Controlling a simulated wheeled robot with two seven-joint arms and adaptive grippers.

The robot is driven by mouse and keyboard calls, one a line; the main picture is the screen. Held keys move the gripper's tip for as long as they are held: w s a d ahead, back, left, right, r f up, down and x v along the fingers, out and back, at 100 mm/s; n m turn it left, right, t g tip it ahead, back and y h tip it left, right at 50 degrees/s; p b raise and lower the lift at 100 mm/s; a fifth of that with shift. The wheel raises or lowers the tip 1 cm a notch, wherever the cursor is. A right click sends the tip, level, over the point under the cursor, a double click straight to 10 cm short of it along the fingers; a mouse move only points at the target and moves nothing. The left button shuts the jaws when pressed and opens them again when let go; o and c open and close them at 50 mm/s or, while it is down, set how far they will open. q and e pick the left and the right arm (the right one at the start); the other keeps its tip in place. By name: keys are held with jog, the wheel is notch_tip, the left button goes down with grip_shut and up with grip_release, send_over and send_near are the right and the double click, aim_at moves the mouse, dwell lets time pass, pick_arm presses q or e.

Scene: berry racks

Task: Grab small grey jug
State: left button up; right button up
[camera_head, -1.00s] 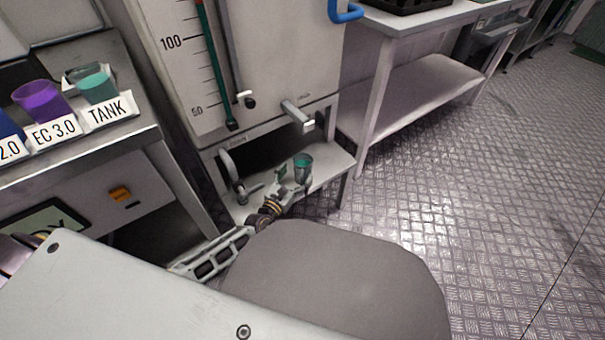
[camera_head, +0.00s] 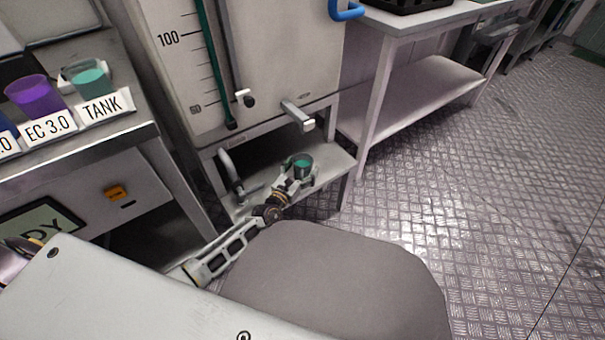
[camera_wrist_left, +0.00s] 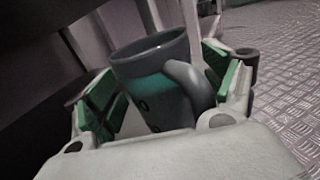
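The small grey jug (camera_head: 303,168) stands upright on the low shelf under the tank, with teal liquid showing inside. In the left wrist view the jug (camera_wrist_left: 160,85) fills the middle, its handle turned toward the camera and to the right. My left gripper (camera_head: 297,178) is at the jug on the shelf. In the left wrist view my left gripper (camera_wrist_left: 160,92) is open, its green finger pads on either side of the jug. A gap shows at the left pad; whether the right pad touches is unclear. My right gripper is not in view.
The low shelf (camera_head: 328,165) sits below the tank (camera_head: 265,60) with its grey spout (camera_head: 298,114) above the jug. A counter (camera_head: 60,165) at left holds purple and teal cups. A white table (camera_head: 400,18) stands at right. The metal floor (camera_head: 480,200) is clear.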

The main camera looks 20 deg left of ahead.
pick_arm(q)
jog(key=c, duration=1.2)
jog(key=shift+c, duration=1.1)
jog(key=shift+w+r, duration=0.1)
